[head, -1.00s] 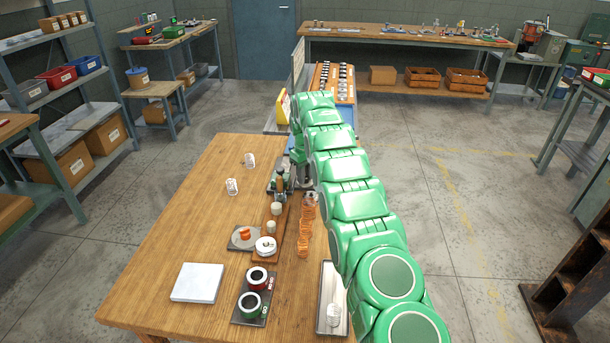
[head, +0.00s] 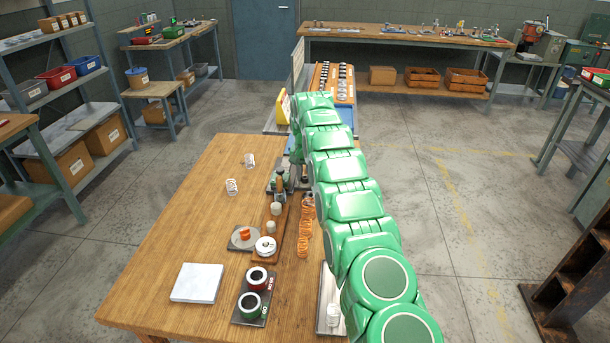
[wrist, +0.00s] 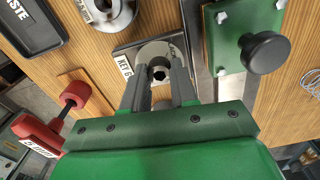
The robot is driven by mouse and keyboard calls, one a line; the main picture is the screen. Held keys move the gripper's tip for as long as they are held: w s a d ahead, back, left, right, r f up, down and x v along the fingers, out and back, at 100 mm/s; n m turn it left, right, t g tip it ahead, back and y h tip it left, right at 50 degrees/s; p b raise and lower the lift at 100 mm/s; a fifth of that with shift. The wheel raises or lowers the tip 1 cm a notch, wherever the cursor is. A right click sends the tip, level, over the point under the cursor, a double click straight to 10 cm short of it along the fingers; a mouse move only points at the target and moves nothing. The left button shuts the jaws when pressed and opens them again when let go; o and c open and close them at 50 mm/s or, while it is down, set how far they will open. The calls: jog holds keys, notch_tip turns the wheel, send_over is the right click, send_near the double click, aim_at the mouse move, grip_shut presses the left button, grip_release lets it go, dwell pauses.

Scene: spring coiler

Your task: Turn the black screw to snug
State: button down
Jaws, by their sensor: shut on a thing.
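In the wrist view my gripper (wrist: 160,85) has its two grey fingers at a round grey metal piece (wrist: 153,53) with a dark hole, on a plate labelled KEY 6 (wrist: 124,66). The fingers are shut on a small grey part, mostly hidden between them; I cannot tell its full shape. A black round knob (wrist: 264,52) stands on a green bolted plate (wrist: 231,42) to the right, apart from the fingers. I cannot tell whether it is the black screw. In the head view my arm hides most of the gripper, at the table's far right part.
A red-handled tool (wrist: 40,130) lies left of the gripper, and a black WASTE tray (wrist: 28,28) is at upper left. In the head view, a white block (head: 197,283), two ring cups (head: 252,293) and orange coils (head: 304,228) stand on the table (head: 190,210). Its left part is mostly clear.

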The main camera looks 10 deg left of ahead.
aim_at(305, 182)
jog(key=shift+r+m, duration=0.1)
jog(key=shift+m, duration=1)
jog(key=c, duration=0.9)
grip_release()
jog(key=shift+r, duration=1.5)
jog(key=shift+s+r, duration=0.15)
jog(key=shift+s+d+r, duration=0.1)
jog(key=shift+s+r, duration=0.05)
jog(key=shift+r, duration=0.05)
